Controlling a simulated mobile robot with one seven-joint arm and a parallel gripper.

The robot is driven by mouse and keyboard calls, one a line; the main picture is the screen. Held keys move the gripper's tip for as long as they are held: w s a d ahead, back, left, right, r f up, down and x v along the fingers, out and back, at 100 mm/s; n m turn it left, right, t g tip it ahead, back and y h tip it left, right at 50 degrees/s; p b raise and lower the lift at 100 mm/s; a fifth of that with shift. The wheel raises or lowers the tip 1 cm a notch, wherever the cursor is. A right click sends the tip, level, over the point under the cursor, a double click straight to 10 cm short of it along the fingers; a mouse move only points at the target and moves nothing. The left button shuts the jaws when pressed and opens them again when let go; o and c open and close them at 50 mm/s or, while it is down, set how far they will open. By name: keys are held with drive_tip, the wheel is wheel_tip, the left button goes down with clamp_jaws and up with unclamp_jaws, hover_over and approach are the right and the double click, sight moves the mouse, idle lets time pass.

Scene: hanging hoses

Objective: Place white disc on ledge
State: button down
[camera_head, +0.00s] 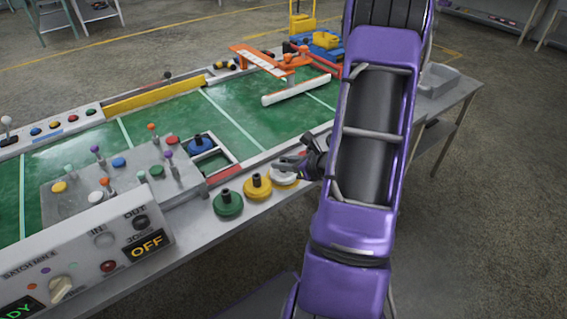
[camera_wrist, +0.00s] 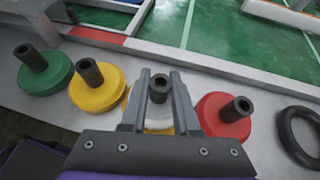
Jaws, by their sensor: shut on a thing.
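The white disc (camera_head: 284,179) shows in the head view beside the yellow disc, with my gripper (camera_head: 290,163) at it from the right. In the wrist view the white disc (camera_wrist: 158,127) is partly hidden between my fingers, and its dark upright peg stands between the fingertips. My gripper (camera_wrist: 160,82) is shut on this peg.
A yellow disc (camera_wrist: 97,88) and a green disc (camera_wrist: 45,72) stand left of the white one. A red disc (camera_wrist: 223,115) and a black ring (camera_wrist: 300,135) lie to its right. A control box (camera_head: 90,255) stands front left.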

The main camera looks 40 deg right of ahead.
drive_tip(key=shift+f, duration=0.2)
drive_tip(key=c, duration=0.7)
unclamp_jaws()
drive_tip(key=shift+o, duration=0.2)
drive_tip(key=shift+r, duration=0.2)
drive_tip(key=shift+s+r, duration=0.15)
drive_tip(key=p+v, duration=0.1)
drive_tip(key=v, duration=1)
drive_tip(key=shift+s+p, duration=0.35)
drive_tip(key=shift+p, duration=0.05)
drive_tip(key=shift+d+r, duration=0.1)
